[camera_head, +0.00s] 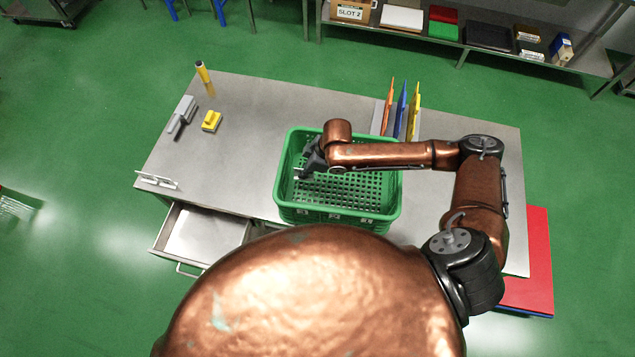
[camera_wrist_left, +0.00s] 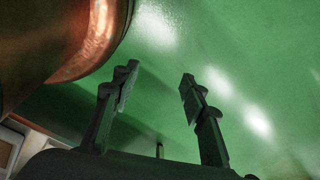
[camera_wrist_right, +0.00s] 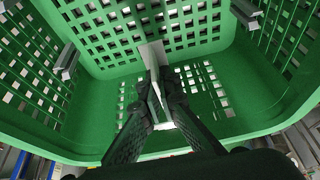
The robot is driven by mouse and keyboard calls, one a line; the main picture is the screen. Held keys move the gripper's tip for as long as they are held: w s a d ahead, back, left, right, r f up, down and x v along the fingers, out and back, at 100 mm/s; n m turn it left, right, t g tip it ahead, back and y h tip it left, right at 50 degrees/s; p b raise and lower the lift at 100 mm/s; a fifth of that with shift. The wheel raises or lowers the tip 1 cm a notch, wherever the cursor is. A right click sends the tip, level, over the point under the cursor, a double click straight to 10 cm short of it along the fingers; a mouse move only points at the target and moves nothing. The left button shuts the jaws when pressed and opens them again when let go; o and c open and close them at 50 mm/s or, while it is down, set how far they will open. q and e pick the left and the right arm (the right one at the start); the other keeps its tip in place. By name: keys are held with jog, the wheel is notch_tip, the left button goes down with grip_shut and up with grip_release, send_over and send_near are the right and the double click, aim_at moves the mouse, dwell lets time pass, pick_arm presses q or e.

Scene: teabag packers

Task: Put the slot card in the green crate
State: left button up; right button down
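The green crate (camera_head: 282,190) stands on the grey table, near its front edge. My right gripper (camera_head: 303,172) reaches down inside it, toward its left side. In the right wrist view the fingers (camera_wrist_right: 160,90) are close together on a thin pale card (camera_wrist_right: 153,56), which I take for the slot card. The card stands up between the fingertips, inside the crate walls; whether it touches the crate floor I cannot tell. My left gripper (camera_wrist_left: 158,88) is open and empty over the green floor, out of the head view.
Orange, blue (camera_head: 401,110) and yellow upright folders stand behind the crate. A yellow block (camera_head: 211,121), a grey tool (camera_head: 182,112) and a yellow cylinder (camera_head: 202,72) are at the table's left. A drawer (camera_head: 205,232) is open at the front. A shelf with boxes is behind.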

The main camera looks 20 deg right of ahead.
aim_at(301, 185)
jog(key=f, duration=0.2)
jog(key=shift+w+f, duration=0.2)
jog(key=shift+f, duration=0.15)
jog(key=shift+s+f, duration=0.15)
jog(key=shift+f, duration=0.4)
notch_tip(301, 185, down, 3)
jog(key=shift+r, duration=0.1)
jog(key=c, duration=2.4)
grip_release()
jog(key=shift+o, duration=1.2)
pick_arm(q)
jog(key=shift+s+d+f, duration=0.1)
jog(key=shift+s+d, duration=0.1)
jog(key=shift+s, duration=0.3)
jog(key=shift+s, duration=0.15)
